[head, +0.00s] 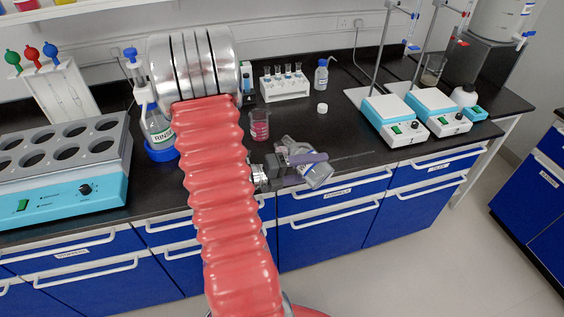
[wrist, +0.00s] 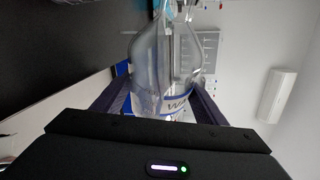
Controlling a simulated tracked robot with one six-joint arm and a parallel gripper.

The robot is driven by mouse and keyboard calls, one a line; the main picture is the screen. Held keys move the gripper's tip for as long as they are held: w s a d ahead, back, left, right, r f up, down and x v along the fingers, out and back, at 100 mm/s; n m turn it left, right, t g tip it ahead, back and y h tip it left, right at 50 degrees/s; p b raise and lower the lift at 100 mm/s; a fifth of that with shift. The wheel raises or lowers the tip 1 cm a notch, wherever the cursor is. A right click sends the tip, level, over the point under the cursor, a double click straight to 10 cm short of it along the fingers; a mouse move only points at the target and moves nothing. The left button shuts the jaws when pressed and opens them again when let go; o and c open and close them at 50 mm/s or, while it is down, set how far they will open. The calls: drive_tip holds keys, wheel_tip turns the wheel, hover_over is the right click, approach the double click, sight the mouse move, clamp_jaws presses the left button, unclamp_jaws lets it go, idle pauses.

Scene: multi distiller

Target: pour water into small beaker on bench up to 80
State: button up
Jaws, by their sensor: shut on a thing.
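My gripper (head: 312,169) is shut on a clear glass water bottle (head: 319,176) in front of the bench's front edge. The bottle is tilted. In the wrist view the bottle (wrist: 150,70) sits between the two fingers, with a blue-and-white label partly reading "WA". How much water it holds is hard to tell. A small beaker (head: 260,126) stands upright on the black bench, just behind and left of my gripper. It looks reddish inside or behind its glass; its scale is too small to read. The bottle and beaker appear apart.
A white tube rack (head: 285,87), a small bottle (head: 321,75) and a white cap (head: 322,108) stand behind. Two stirrer hotplates (head: 395,118) with stands are right. Bench between is clear.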

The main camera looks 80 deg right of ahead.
drive_tip(key=shift+s+f+m, duration=0.1)
drive_tip(key=shift+f+m, duration=0.3)
drive_tip(key=shift+f, duration=0.1)
drive_tip(key=shift+r, duration=0.1)
drive_tip(key=shift+w+d+r+m+t+b, duration=0.2)
drive_tip(key=shift+w+m+t+b, duration=0.1)
drive_tip(key=shift+m+t+b, duration=0.4)
drive_tip(key=w+m+t, duration=0.1)
drive_tip(key=w+d+m+b, duration=0.1)
drive_tip(key=m, duration=0.1)
drive_tip(key=shift+d+r+t+h, duration=0.15)
drive_tip(key=shift+t+h, duration=0.15)
drive_tip(key=shift+t, duration=0.1)
drive_tip(key=shift+d+f+m+t+h+b, duration=0.15)
drive_tip(key=shift+m+t+h+b, duration=0.5)
drive_tip(key=shift+m+b, duration=0.75)
drive_tip(key=shift+w+d+f+m+t+h+b, duration=0.15)
drive_tip(key=shift+f+m+t+b, duration=0.1)
drive_tip(key=shift+m+t+b, duration=0.3)
drive_tip(key=shift+w+f+m+t+h+b, duration=0.1)
drive_tip(key=shift+f+m+t+b, duration=0.15)
drive_tip(key=shift+m+b, duration=0.4)
